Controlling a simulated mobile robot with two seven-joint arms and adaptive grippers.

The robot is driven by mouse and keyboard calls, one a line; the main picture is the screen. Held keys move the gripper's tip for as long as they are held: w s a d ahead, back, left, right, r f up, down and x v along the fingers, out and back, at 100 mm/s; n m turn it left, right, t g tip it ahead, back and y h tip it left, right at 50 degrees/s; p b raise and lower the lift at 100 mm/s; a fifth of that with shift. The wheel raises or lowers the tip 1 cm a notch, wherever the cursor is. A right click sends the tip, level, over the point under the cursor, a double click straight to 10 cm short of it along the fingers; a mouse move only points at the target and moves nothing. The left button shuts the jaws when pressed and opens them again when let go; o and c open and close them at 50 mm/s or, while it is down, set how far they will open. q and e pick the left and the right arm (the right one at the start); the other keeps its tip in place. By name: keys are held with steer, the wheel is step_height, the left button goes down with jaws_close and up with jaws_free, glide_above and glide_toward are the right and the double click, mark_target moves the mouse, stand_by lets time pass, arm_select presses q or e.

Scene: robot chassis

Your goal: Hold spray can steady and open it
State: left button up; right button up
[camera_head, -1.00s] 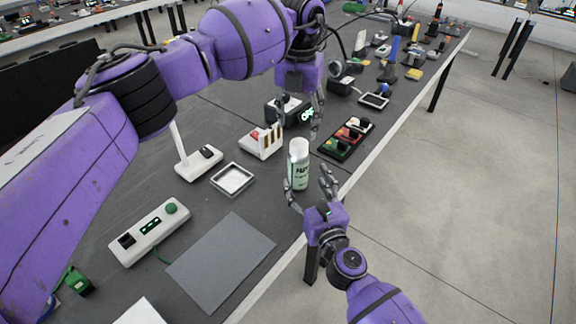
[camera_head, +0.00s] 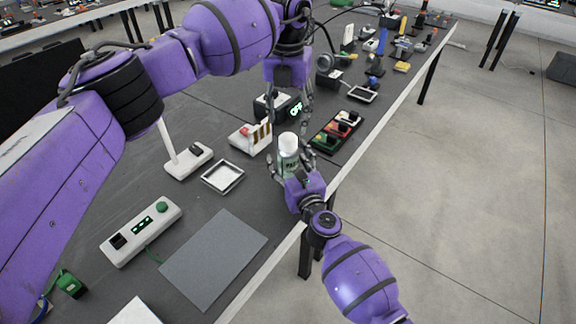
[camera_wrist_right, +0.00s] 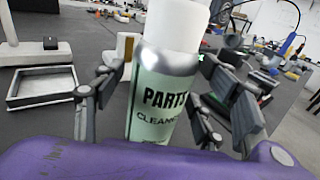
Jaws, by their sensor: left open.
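The spray can (camera_head: 289,158) has a white cap and a pale green label and stands upright on the dark table near its right edge. In the right wrist view the can (camera_wrist_right: 162,95) fills the middle, with "PARTS CLEANER" partly readable; its base is hidden. My right gripper (camera_head: 290,163) has its fingers spread on both sides of the can, and they look open, not clamped. My left gripper (camera_head: 290,108) points down above and just behind the can, fingers apart and empty. The white cap (camera_head: 288,141) is on the can, below the left fingers.
A tray of coloured items (camera_head: 338,132) lies close right of the can. A white rack (camera_head: 251,137) and a square tray (camera_head: 222,177) stand to the left. A clock-like box (camera_head: 283,104) is behind the left gripper. A grey mat (camera_head: 214,258) lies in front.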

steer(key=c, duration=1.4)
steer(key=o, duration=1.5)
steer(key=shift+o, duration=0.2)
steer(key=shift+s, duration=0.15)
